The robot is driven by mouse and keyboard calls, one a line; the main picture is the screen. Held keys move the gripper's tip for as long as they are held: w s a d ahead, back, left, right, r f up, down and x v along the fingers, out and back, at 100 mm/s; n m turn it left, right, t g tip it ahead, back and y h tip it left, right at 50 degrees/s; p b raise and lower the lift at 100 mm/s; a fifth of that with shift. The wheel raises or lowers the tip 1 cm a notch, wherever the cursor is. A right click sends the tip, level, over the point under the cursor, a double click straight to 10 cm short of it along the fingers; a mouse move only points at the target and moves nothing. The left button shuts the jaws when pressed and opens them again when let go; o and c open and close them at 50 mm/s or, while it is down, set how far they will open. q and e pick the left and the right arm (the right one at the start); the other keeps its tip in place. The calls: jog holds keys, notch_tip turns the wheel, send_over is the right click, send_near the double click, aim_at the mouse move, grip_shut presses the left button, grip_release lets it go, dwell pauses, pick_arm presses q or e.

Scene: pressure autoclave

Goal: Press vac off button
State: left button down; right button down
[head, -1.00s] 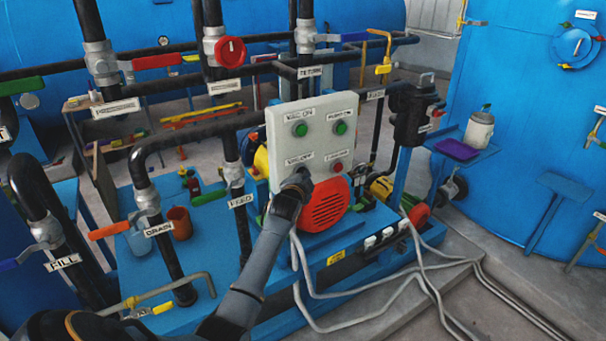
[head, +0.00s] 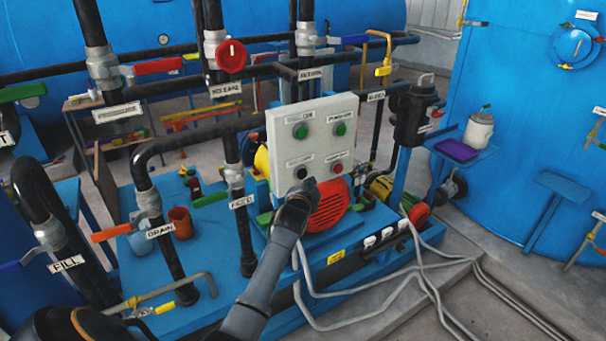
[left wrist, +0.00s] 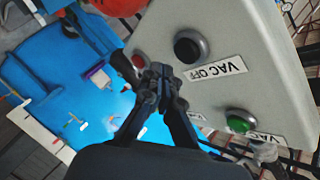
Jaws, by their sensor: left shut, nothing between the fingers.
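The grey control panel (head: 318,130) faces me in the middle of the head view. Its vac off button (head: 300,173) is dark and round, at the lower left of the panel. In the left wrist view the black vac off button (left wrist: 191,47) sits in a grey ring beside its "VAC OFF" label (left wrist: 216,70). My left gripper (head: 306,188) is shut and empty, just below that button in the head view. In the left wrist view its fingertips (left wrist: 159,74) are beside the button, not over it; I see no contact. My right gripper is not in view.
Two green buttons (head: 301,131) (head: 340,129) are above, and a red button (head: 337,168) is at lower right. A red motor cover (head: 327,207) sits just below the panel. Black pipes with valve handles stand to the left. Grey cables run along the floor.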

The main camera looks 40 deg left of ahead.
pick_arm(q)
jog(key=shift+s+d+p, duration=0.3)
jog(key=shift+s+d, duration=0.1)
jog(key=shift+d, duration=0.45)
jog(key=shift+s+d+p, duration=0.25)
jog(key=shift+s+d, duration=0.1)
jog(key=shift+d, duration=0.5)
